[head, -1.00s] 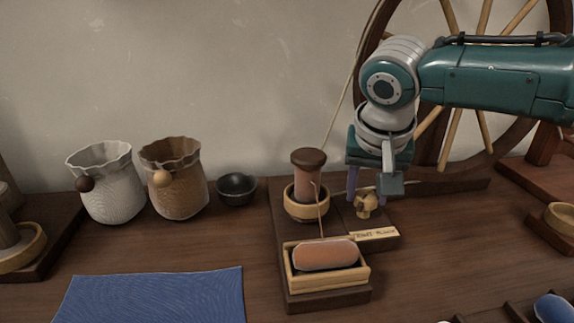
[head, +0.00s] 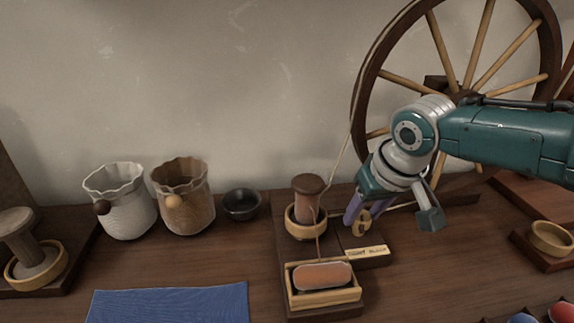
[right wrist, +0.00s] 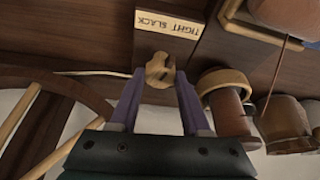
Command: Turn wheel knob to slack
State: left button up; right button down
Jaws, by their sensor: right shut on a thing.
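The small wooden wheel knob (head: 362,224) stands on the dark base behind the pale label plate (head: 367,252). In the right wrist view the knob (right wrist: 157,72) sits between the fingertips, and the plate (right wrist: 166,30) reads TIGHT and SLACK. My right gripper (head: 358,214) is shut on the knob, its purple fingers tilted and one on each side of it. The right gripper also shows in the right wrist view (right wrist: 158,82). The knob's pointing relative to the two words is hard to tell. My left gripper is not in view.
The spinning wheel (head: 470,70) stands behind my right arm. A spool (head: 307,200) in a ring is left of the knob, with a wooden tray (head: 325,301) holding an orange roll in front. Two pouches, a dark bowl (head: 241,204) and a blue cloth (head: 168,305) lie further left.

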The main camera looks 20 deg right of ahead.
jog(key=shift+d+n+y+b, duration=0.1)
jog(key=shift+n+y+b, duration=0.4)
jog(key=shift+n, duration=1)
jog(key=shift+c, duration=1.8)
grip_release()
jog(key=shift+r, duration=0.1)
